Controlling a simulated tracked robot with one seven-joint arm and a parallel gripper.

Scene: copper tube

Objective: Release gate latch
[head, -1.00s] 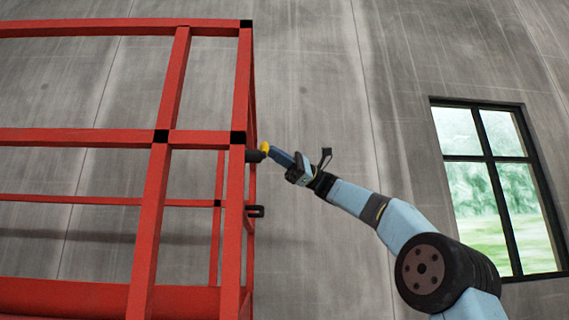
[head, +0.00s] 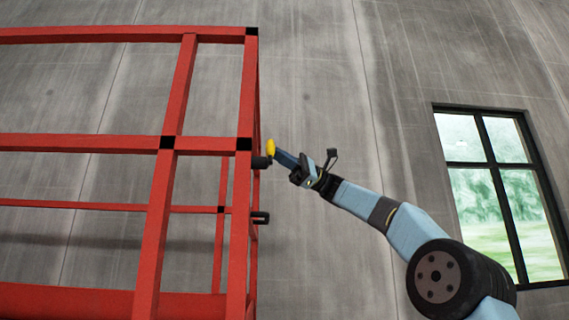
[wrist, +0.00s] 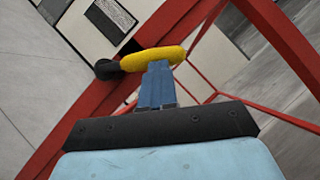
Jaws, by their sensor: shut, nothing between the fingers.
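The gate latch has a yellow handle (head: 270,146) and a black base (head: 261,162) on the right post of the red frame (head: 241,190). In the wrist view the yellow handle (wrist: 155,57) runs across the picture, with the black knob (wrist: 107,69) at its left end. My gripper (head: 277,153) comes in from the right, its blue fingers together. In the wrist view the fingertips (wrist: 158,64) are at the handle's near side and seem to touch it. Nothing shows between the fingers.
Red rails of the frame fill the left side. A second black fitting (head: 260,217) sits lower on the same post. A grey concrete wall (head: 330,70) stands behind, with a window (head: 497,190) at right. The space right of the post is free apart from my arm.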

